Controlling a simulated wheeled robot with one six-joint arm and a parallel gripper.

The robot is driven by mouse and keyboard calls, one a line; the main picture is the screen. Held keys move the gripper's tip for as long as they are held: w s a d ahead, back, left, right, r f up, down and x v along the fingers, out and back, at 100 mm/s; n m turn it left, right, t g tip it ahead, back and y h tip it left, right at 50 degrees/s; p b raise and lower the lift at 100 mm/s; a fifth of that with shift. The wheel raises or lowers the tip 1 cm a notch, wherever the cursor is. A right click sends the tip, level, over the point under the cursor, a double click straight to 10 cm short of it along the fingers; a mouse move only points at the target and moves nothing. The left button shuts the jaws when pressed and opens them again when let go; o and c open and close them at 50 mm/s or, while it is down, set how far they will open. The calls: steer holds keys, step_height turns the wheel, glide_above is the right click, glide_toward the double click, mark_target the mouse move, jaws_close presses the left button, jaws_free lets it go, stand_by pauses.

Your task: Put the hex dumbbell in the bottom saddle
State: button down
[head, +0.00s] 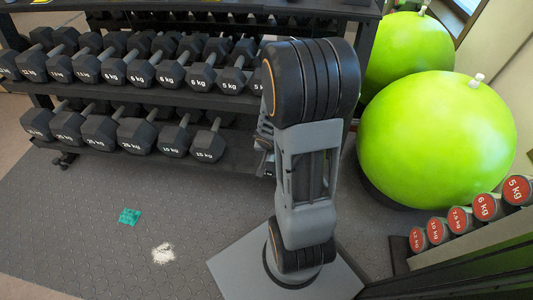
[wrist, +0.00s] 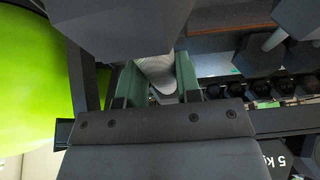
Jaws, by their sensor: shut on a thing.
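The hex dumbbell (wrist: 120,22) shows close up in the wrist view, with a large dark grey head at the top and a pale metal handle (wrist: 157,70). My gripper (wrist: 158,82) is shut on that handle, with one green-padded finger on each side. The dumbbell is hidden behind my arm in the head view, where only a bit of my gripper (head: 263,150) shows at the rack's right end. The rack's lower shelf (head: 240,158) has a bare stretch right of its last dumbbell. I cannot tell which saddle is the bottom one.
Black hex dumbbells fill much of the rack's upper shelf (head: 190,95) and the lower left. Two green exercise balls (head: 435,140) stand at the right. Red-ended dumbbells (head: 487,207) lie at the far right. A teal patch (head: 129,216) and white powder (head: 163,253) lie on open floor.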

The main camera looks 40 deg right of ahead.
steer(key=shift+d+f, duration=0.15)
steer(key=shift+f, duration=0.6)
steer(key=shift+w+d+f+b, duration=0.3)
steer(key=shift+w+d+f, duration=0.95)
steer(key=shift+w+f, duration=0.85)
steer(key=shift+w+d+f+b, duration=0.25)
steer(key=shift+w+d+f, duration=1)
steer(key=shift+w+f, duration=0.8)
steer(key=shift+w+d+f+b, duration=0.3)
steer(key=shift+w+d+f, duration=1.2)
steer(key=shift+f, duration=0.95)
steer(key=shift+w+a+f, duration=0.15)
steer(key=shift+w+a, duration=0.05)
steer(key=shift+a, duration=0.05)
steer(key=c, duration=0.8)
jaws_free()
steer(key=shift+s, duration=0.1)
